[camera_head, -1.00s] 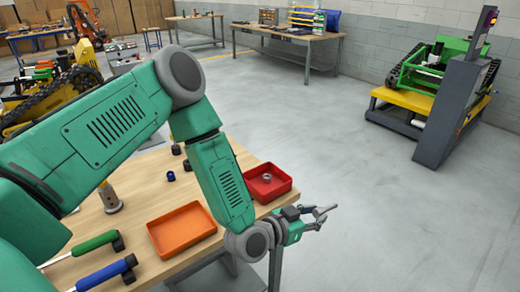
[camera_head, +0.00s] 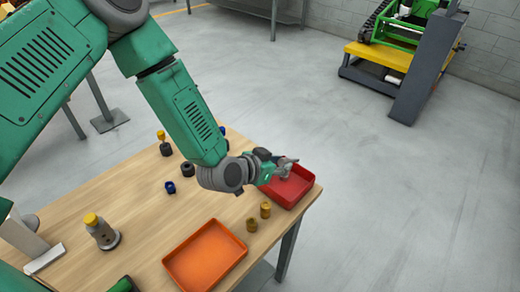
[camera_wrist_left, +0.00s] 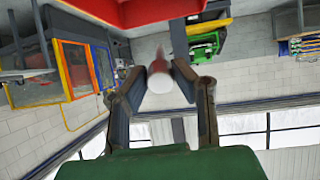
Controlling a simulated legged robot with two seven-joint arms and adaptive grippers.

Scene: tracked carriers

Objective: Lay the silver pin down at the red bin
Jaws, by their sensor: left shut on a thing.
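My left gripper (camera_head: 283,167) is at the far-left rim of the red bin (camera_head: 302,198), near the table's far right corner. It is shut on the silver pin (camera_wrist_left: 168,85). In the left wrist view the pin shows as a pale rounded end between the two fingers, with its far part blurred. The red bin also shows at the top of the left wrist view (camera_wrist_left: 135,14). In the head view the pin is hard to tell from the fingers. I cannot tell whether the pin touches the bin. My right gripper is not in view.
An orange tray (camera_head: 186,266) lies in front of the red bin. Two brass pieces (camera_head: 251,225) stand between them. A yellow-topped grey part (camera_head: 101,231) and several small dark and blue parts stand further left. Bare floor lies beyond the table's right edge.

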